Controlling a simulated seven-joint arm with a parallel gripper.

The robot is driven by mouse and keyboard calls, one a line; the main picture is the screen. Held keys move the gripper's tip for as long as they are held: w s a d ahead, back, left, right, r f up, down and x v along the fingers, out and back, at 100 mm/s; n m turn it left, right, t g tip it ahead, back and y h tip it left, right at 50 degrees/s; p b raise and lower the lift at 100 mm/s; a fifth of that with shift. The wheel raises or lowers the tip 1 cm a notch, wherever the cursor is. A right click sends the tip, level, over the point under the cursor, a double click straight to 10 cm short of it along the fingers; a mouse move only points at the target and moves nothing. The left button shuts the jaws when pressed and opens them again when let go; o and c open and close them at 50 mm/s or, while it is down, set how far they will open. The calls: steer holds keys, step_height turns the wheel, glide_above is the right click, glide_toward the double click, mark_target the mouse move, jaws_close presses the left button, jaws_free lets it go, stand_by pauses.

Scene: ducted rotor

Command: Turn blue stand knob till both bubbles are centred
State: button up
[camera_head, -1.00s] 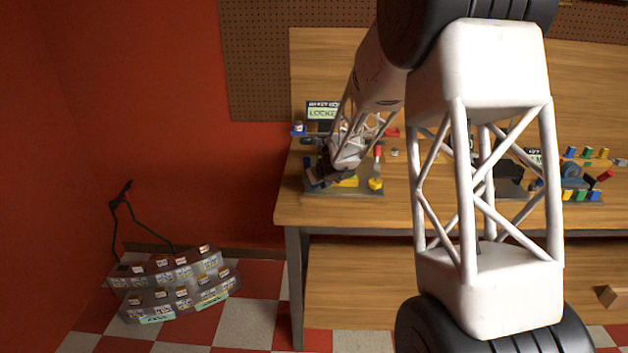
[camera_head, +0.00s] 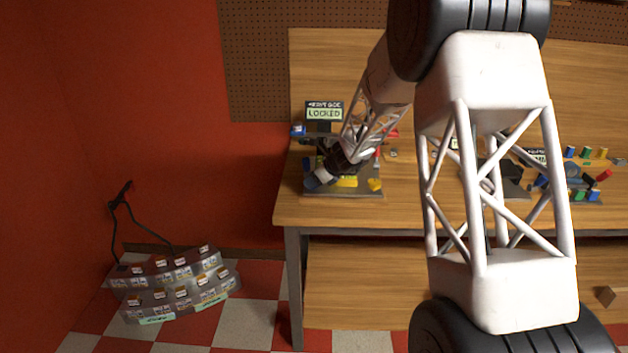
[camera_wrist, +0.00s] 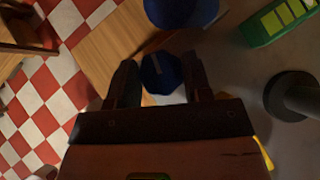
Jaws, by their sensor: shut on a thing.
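In the wrist view the faceted dark blue knob (camera_wrist: 162,73) with a pale mark on top sits between the two fingers of my gripper (camera_wrist: 160,82). The gripper is shut on it. A larger round blue piece (camera_wrist: 180,10) is just beyond it at the top edge. A green block with yellow-green windows (camera_wrist: 282,20) lies at the top right; it may be a level, but I cannot make out any bubble. In the head view my gripper (camera_head: 320,178) is low at the left front of the stand's grey base (camera_head: 345,194), and it hides the knob.
A sign reading "LOCKED" (camera_head: 324,112) stands behind the stand. A dark post (camera_wrist: 292,95) rises right of my gripper in the wrist view. Yellow parts (camera_head: 375,184) sit on the base. The wooden table's (camera_head: 290,208) left edge is close.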

steer(key=o, duration=0.9)
steer(key=shift+v, duration=3.85)
steer(key=shift+s+r, duration=0.1)
steer(key=shift+r, duration=0.05)
